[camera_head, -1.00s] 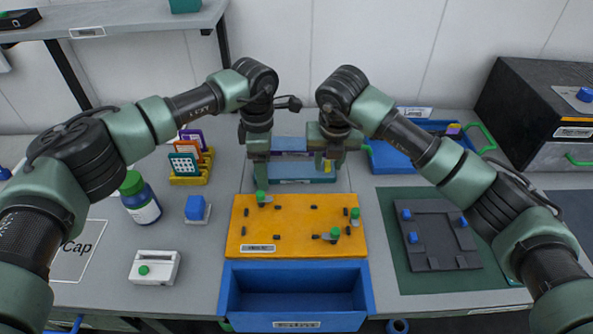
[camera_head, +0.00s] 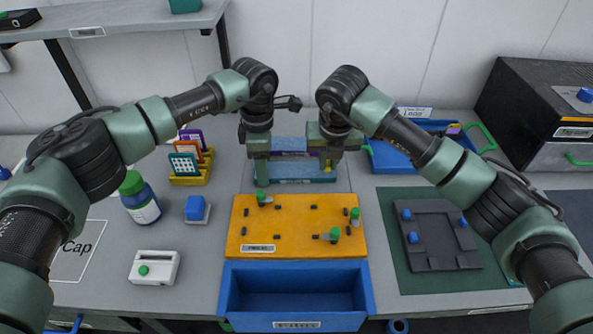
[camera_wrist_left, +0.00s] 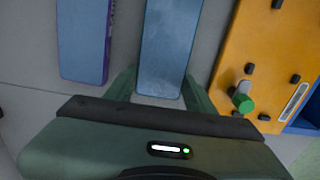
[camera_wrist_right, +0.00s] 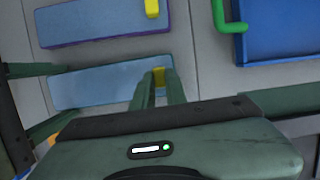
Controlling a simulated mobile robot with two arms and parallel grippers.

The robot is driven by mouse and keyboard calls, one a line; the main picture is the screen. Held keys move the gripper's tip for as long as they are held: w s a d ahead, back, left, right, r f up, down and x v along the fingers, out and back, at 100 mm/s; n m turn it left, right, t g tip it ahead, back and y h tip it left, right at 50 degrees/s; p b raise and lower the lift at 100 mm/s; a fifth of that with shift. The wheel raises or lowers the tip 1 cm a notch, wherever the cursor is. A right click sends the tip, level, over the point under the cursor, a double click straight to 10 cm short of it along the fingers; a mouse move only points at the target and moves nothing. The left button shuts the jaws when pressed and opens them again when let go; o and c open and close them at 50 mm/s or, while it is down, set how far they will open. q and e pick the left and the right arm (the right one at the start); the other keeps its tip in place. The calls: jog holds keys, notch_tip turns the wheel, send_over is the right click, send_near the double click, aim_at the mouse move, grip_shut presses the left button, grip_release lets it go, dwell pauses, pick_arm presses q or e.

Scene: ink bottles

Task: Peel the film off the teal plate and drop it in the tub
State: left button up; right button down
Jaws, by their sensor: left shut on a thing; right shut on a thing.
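The teal plate (camera_head: 297,180) lies flat on the table behind the orange board, its top covered by bluish film (camera_wrist_left: 168,45). A yellow tab (camera_wrist_right: 158,75) shows at the film's end in the right wrist view. My left gripper (camera_head: 262,172) is shut across the plate's left end; its fingers (camera_wrist_left: 160,90) lie along both long sides. My right gripper (camera_head: 328,160) is at the right end, its fingers (camera_wrist_right: 160,88) shut on the yellow tab. The film looks flat on the plate.
A purple-edged plate (camera_wrist_right: 100,22) with its own yellow tab lies behind the teal one. The orange board (camera_head: 285,222) with pegs is just in front. A blue tray (camera_head: 385,160) with green handles stands at the back right.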

dwell(0.4)
pick_arm(q)
jog(key=o, duration=1.5)
jog(key=shift+c, duration=0.2)
pick_arm(e)
jog(key=shift+r, duration=0.1)
pick_arm(q)
jog(key=shift+a+r+p, duration=0.15)
jog(key=shift+a+r, duration=0.05)
jog(key=shift+a, duration=0.65)
jog(key=shift+a+r+p, duration=0.1)
jog(key=shift+a+r, duration=0.05)
jog(key=shift+a, duration=0.7)
jog(key=shift+a+r+p, duration=0.15)
jog(key=shift+a+r, duration=0.05)
jog(key=shift+a, duration=0.65)
pick_arm(e)
jog(key=shift+r, duration=0.35)
